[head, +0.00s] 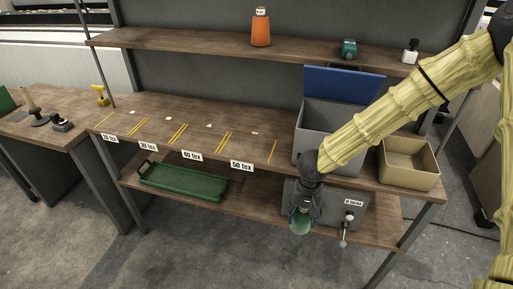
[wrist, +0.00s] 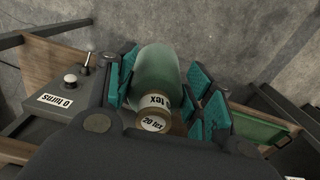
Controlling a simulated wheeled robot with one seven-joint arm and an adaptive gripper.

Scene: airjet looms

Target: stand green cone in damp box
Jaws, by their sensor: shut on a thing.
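The green cone (head: 300,224) is in my gripper (head: 303,207), in front of the bench and below its top. In the wrist view the pale green cone (wrist: 157,68) lies between the teal finger pads of my gripper (wrist: 162,85). Its end toward the camera carries a "20 tex" label. The pads close on it from both sides. A grey box with a raised blue lid (head: 343,84), which looks like the damp box (head: 312,125), stands open on the bench top at the right. My arm crosses in front of it and hides part of its front and inside.
A tan open bin (head: 409,165) stands right of the box. A grey device labelled "0 turns" (head: 350,215) with a lever sits on the lower shelf, beside a green tray (head: 184,181). An orange cone (head: 261,27) stands on the upper shelf. The marked bench top (head: 190,120) is mostly clear.

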